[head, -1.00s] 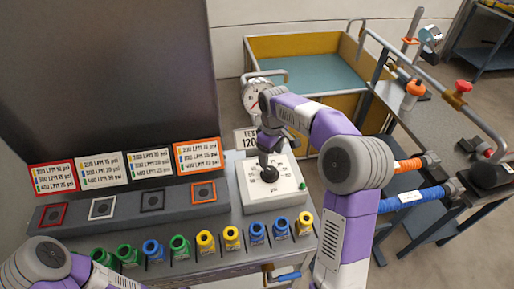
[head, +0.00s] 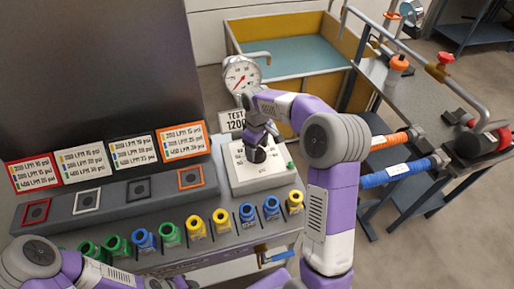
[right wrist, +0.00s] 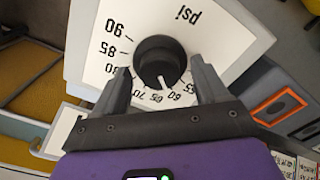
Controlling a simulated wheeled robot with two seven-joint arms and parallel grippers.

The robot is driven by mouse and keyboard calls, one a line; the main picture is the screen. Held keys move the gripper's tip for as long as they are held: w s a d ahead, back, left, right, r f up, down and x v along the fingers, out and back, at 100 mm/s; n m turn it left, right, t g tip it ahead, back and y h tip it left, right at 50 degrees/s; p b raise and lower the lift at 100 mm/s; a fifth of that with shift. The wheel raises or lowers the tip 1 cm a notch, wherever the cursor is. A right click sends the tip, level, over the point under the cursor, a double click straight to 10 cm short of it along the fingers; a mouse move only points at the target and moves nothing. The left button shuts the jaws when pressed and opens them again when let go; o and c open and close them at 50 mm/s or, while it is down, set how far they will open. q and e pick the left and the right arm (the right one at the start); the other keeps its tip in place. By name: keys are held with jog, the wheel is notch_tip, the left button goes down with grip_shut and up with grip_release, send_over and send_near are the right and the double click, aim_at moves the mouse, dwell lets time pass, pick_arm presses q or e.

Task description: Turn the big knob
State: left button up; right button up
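The big knob (head: 255,154) is black, on a white dial plate (head: 270,174) on the bench. In the right wrist view the knob (right wrist: 160,60) has a white pointer line, near the 60 and 65 marks of the psi scale. My right gripper (head: 262,136) is at the knob. In the right wrist view its two fingers (right wrist: 160,72) stand apart on either side of the knob, with small gaps seeming to show.
A green button (head: 290,165) sits beside the dial. A pressure gauge (head: 240,74) stands behind. Blue fittings (head: 248,213) and yellow and green ones line the bench front. Orange (head: 390,140) and blue (head: 398,173) hoses lie right of my right arm.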

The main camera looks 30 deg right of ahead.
jog(key=c, duration=1)
jog(key=shift+o, duration=0.2)
jog(key=m+p, duration=0.1)
jog(key=m, duration=0.2)
jog(key=shift+r+p, duration=0.15)
jog(key=shift+p, duration=0.25)
jog(key=m+p, duration=0.1)
jog(key=m, duration=0.2)
jog(key=shift+m+p, duration=0.3)
jog(key=shift+m, duration=0.1)
jog(key=m+p, duration=0.1)
jog(key=m, duration=0.3)
jog(key=shift+p, duration=0.35)
jog(key=shift+m+p, duration=0.65)
jog(key=shift+m, duration=1.45)
